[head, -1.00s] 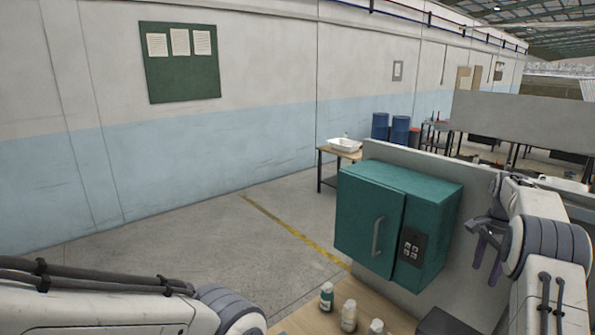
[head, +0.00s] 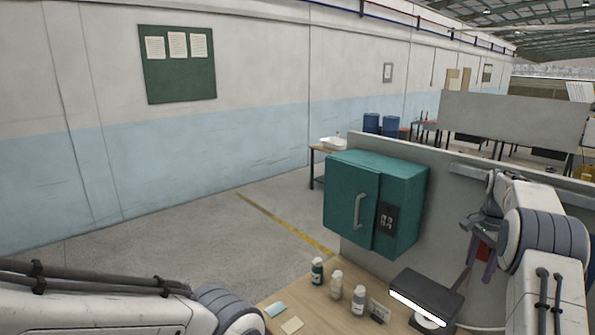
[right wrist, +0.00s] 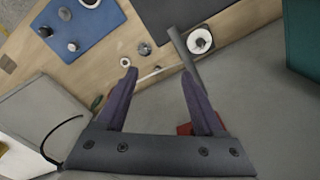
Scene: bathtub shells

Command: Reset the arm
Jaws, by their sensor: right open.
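My right gripper (head: 483,262) hangs at the right of the head view, in front of the grey partition and right of the green cabinet (head: 352,205). In the right wrist view my right gripper (right wrist: 158,76) has its two purple fingers wide apart, with nothing between them. A wooden worktop (right wrist: 115,58) lies beyond the fingertips there. My left arm crosses the lower left of the head view, and its gripper is outside the picture.
Several small bottles, one white (head: 336,285), stand on the wooden table (head: 290,290) below the cabinet, whose door is shut. A black device with a lit strip (head: 427,297) stands right of them. A grey partition (head: 447,215) rises behind. The floor at left is clear.

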